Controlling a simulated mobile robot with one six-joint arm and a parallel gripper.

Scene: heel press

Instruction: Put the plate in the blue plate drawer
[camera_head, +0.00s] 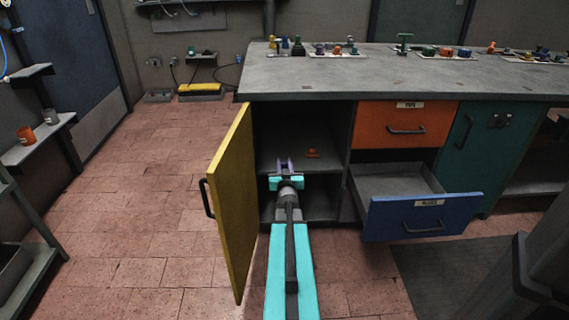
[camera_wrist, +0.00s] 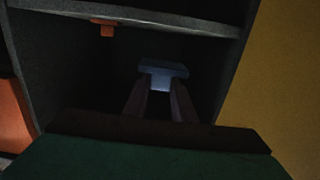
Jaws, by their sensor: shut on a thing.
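My gripper (camera_head: 286,164) reaches into the open cupboard, at the upper compartment. In the wrist view its two fingers (camera_wrist: 160,92) are closed on a small blue-grey piece, seemingly the plate (camera_wrist: 163,69). The wrist view appears upside down and is dark, so the piece's full shape cannot be told. In the head view I cannot make the plate out apart from the fingers. The blue plate drawer (camera_head: 425,217) at the right is pulled open, and its visible grey inside looks empty.
The yellow door (camera_head: 236,200) stands open left of my arm. A small orange object (camera_head: 312,153) sits on the cupboard shelf (camera_head: 325,166), right of my gripper. The orange drawer (camera_head: 404,124) and green door (camera_head: 474,150) are shut. Bare tiled floor lies left of the yellow door.

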